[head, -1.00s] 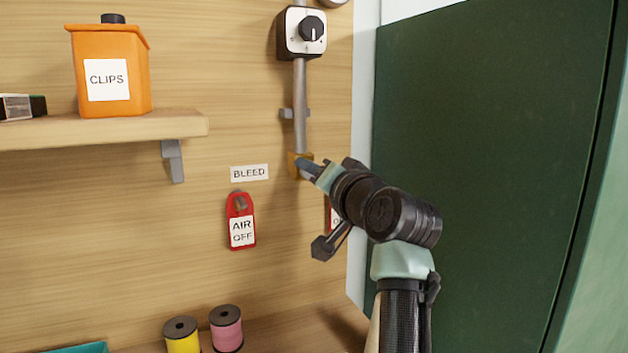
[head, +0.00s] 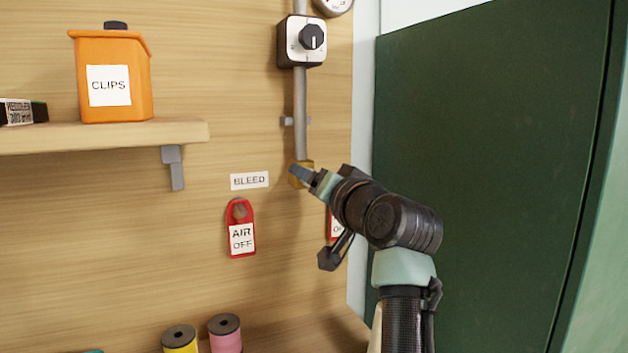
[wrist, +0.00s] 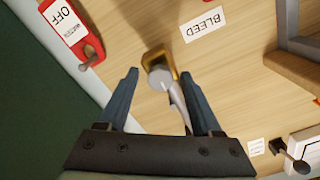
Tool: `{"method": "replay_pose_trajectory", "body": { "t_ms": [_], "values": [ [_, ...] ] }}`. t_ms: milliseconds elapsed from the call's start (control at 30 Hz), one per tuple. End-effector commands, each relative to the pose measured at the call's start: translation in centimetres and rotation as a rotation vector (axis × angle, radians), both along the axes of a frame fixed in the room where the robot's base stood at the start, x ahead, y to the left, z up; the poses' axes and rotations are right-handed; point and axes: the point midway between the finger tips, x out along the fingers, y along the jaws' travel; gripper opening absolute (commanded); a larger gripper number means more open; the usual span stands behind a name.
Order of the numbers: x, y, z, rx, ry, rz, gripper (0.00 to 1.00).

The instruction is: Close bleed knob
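The BLEED label (head: 249,181) is on the wooden wall, left of a brass fitting (head: 306,166) at the lower end of a grey pipe. The brass fitting also shows in the wrist view (wrist: 155,56), with a pale round knob-like part (wrist: 160,77) on its front. My gripper (wrist: 158,80) is open, its two blue-grey fingers apart on either side of this part; contact cannot be told. In the head view my gripper (head: 301,174) covers much of the fitting, and the knob itself is hidden there.
A red AIR OFF tag (head: 241,230) hangs below the label; another red tag is partly behind my arm. A black dial on a white box (head: 305,40) is higher on the pipe (head: 300,105). A shelf (head: 100,137) holds an orange CLIPS container (head: 110,77). A green panel (head: 480,150) stands right.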

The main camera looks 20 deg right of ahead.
Motion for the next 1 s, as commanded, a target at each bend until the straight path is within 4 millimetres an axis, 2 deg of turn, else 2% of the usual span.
{"method": "replay_pose_trajectory", "body": {
  "t_ms": [300, 467, 1000],
  "values": [
    [-0.1, 0.0, 0.1, 0.001, -0.002, 0.000, 0.68],
    [-1.3, -0.1, -0.1, 0.001, -0.004, -0.001, 0.68],
    [-11.2, -0.5, -0.1, -0.001, -0.003, -0.003, 0.68]
  ]
}}
